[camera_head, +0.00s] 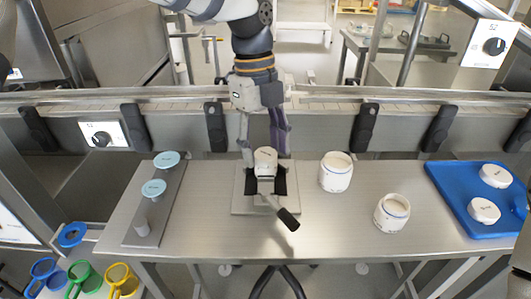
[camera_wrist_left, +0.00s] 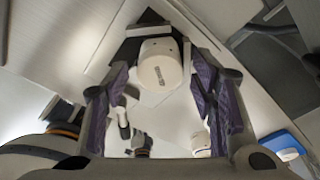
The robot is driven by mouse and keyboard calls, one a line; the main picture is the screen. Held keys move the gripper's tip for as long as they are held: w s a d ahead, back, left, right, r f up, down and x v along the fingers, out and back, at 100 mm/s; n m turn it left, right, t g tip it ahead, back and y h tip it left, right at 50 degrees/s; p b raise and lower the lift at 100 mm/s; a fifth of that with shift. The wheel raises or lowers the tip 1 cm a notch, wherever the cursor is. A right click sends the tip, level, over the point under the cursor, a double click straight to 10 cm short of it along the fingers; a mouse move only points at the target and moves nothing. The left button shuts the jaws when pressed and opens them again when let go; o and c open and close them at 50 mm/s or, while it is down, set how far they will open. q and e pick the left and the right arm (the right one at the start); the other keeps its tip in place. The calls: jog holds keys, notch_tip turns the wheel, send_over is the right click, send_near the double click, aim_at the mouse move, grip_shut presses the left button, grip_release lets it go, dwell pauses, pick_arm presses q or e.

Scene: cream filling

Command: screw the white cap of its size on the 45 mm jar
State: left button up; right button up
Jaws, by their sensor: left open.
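A small white jar (camera_head: 265,170) stands in the clamp (camera_head: 239,201) at the middle of the table. A white cap (camera_head: 265,155) with dark print sits on top of it; it also shows in the left wrist view (camera_wrist_left: 160,72). I cannot tell how tightly the cap sits. My left gripper (camera_head: 263,152) points down from above, open, with its purple-grey fingers on either side of the cap. In the left wrist view the fingers (camera_wrist_left: 160,88) stand apart from the cap, with gaps on both sides. My right gripper is not in view.
A blue tray (camera_head: 450,190) holds two white caps (camera_head: 496,176) (camera_head: 484,210). The clamp's black-ended handle (camera_head: 288,219) sticks out in front.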

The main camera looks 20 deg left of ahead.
pick_arm(q)
jog(key=n, duration=0.5)
jog(key=shift+s+n+t, duration=0.1)
jog(key=shift+n+t, duration=0.3)
jog(key=c, duration=1.2)
jog(key=o, duration=0.4)
jog(key=shift+c, duration=0.9)
jog(key=shift+f+m, duration=0.15)
jog(key=shift+m, duration=0.55)
jog(key=m+b, duration=0.1)
jog(key=m, duration=0.2)
jog(key=shift+m+g, duration=0.3)
jog(key=shift+g, duration=0.1)
jog(key=shift+m, duration=0.4)
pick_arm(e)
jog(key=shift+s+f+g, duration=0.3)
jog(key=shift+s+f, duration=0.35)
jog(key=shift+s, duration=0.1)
